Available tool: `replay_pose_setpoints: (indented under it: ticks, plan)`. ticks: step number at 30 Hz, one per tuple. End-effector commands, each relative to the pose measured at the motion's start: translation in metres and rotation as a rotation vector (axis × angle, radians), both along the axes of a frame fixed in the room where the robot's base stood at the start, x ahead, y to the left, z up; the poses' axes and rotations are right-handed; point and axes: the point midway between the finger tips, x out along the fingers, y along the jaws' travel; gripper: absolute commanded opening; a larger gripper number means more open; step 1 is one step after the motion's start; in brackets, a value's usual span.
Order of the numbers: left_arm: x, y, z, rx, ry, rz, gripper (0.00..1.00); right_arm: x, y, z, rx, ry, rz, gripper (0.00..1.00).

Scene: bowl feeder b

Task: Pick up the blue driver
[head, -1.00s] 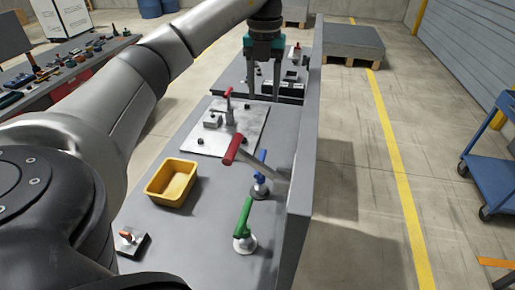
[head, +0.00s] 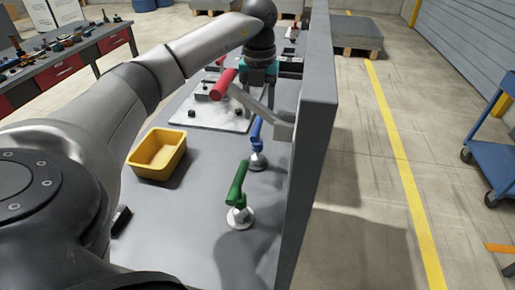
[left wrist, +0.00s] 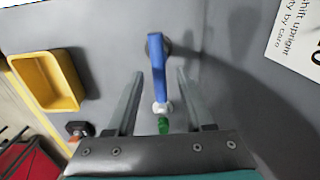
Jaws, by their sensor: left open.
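The blue driver (head: 257,131) stands on its pale round base on the grey bench, near the tall panel. In the left wrist view the blue driver (left wrist: 157,68) lies between the lines of my two fingers. My left gripper (head: 258,72) is behind and above it in the head view, with its fingers mostly hidden there. The left wrist view shows the left gripper (left wrist: 160,73) open and empty, with one finger on each side of the blue handle. I cannot tell the remaining height gap. My right gripper is not in view.
A green driver (head: 237,185) stands nearer on the bench. A yellow bin (head: 143,171) sits at left, and a metal plate (head: 180,116) lies behind.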

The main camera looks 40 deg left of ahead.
Motion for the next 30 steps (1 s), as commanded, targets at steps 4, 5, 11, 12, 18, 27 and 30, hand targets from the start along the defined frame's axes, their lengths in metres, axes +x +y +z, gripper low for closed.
replay_pose_setpoints:
  ticks: [4, 5, 11, 12, 18, 27, 30]
  plan:
    - [-0.001, 0.0, -0.025, 0.0, 0.001, 0.0, 0.53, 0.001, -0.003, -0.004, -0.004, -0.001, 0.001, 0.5]
    - [0.0, 0.0, -0.028, 0.001, 0.001, 0.0, 0.53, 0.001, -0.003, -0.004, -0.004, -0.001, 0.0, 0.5]
    - [-0.001, 0.0, -0.04, 0.002, 0.001, 0.0, 0.53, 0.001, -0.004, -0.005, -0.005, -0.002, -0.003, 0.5]
    - [-0.002, 0.0, -0.046, 0.001, 0.002, 0.0, 0.53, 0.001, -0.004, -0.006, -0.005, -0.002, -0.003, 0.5]
    - [-0.006, -0.001, -0.076, 0.0, 0.002, -0.001, 0.53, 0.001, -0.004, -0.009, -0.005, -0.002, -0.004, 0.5]
    - [-0.005, 0.0, -0.086, 0.001, -0.002, 0.0, 0.53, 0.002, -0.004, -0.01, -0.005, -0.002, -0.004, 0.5]
    - [-0.005, 0.0, -0.086, 0.001, -0.002, 0.0, 0.49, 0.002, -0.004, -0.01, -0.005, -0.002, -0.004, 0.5]
